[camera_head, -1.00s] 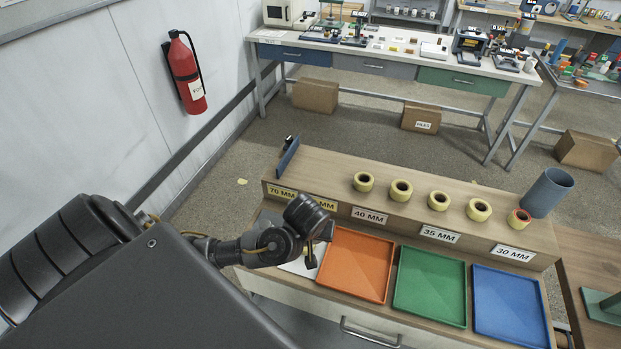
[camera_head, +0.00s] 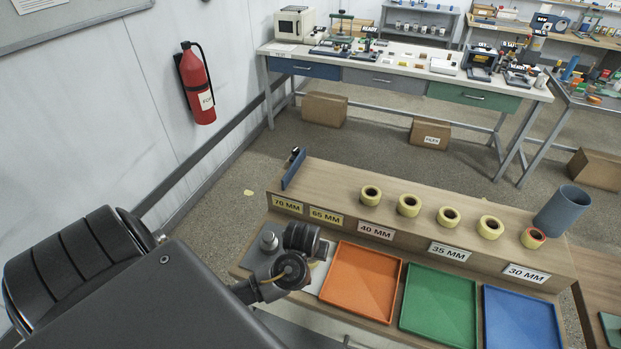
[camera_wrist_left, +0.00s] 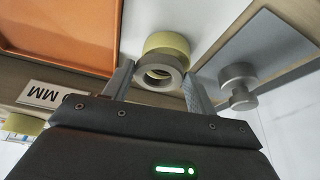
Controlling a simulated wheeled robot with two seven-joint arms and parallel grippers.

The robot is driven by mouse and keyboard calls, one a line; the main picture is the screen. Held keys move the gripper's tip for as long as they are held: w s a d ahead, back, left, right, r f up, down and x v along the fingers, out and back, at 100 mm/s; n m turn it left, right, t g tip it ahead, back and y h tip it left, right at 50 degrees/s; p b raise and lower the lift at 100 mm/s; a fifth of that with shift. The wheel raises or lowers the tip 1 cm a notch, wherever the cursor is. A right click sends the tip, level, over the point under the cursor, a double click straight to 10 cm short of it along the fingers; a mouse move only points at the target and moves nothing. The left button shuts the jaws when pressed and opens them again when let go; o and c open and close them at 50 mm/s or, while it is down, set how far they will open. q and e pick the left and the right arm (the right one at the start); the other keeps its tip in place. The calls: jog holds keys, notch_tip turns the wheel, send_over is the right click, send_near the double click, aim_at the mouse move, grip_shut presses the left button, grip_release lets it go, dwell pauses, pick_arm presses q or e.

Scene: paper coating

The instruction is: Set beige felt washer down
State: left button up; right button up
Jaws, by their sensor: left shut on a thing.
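A beige-grey ring, which looks like the felt washer (camera_wrist_left: 150,76), sits between the fingertips of my left gripper (camera_wrist_left: 157,72) in the left wrist view. The gripper is shut on it. A yellow roll (camera_wrist_left: 168,42) lies right beyond the ring on a white surface (camera_wrist_left: 205,20); I cannot tell whether they touch. In the head view my left wrist is left of the orange tray (camera_head: 362,283) and hides the fingers and washer. My right gripper is not in view.
A metal knob (camera_head: 269,241) stands close by on a grey plate; it also shows in the wrist view (camera_wrist_left: 238,84). Green (camera_head: 438,305) and blue (camera_head: 520,318) trays lie right. Several yellow rolls and a grey-blue cup (camera_head: 562,211) stand on the raised shelf.

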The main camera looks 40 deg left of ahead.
pick_arm(q)
jog(key=shift+f+b, duration=0.3)
jog(key=shift+f, duration=0.2)
jog(key=o, duration=1)
jog(key=shift+c, duration=0.2)
jog(key=shift+r, duration=0.1)
jog(key=v, duration=0.1)
jog(key=p+v, duration=0.1)
jog(key=v, duration=0.1)
jog(key=p+v, duration=0.1)
jog(key=shift+w+a+r, duration=0.25)
jog(key=shift+r, duration=0.05)
jog(key=v, duration=0.8)
jog(key=shift+s+d+r, duration=0.2)
jog(key=shift+s+d, duration=0.05)
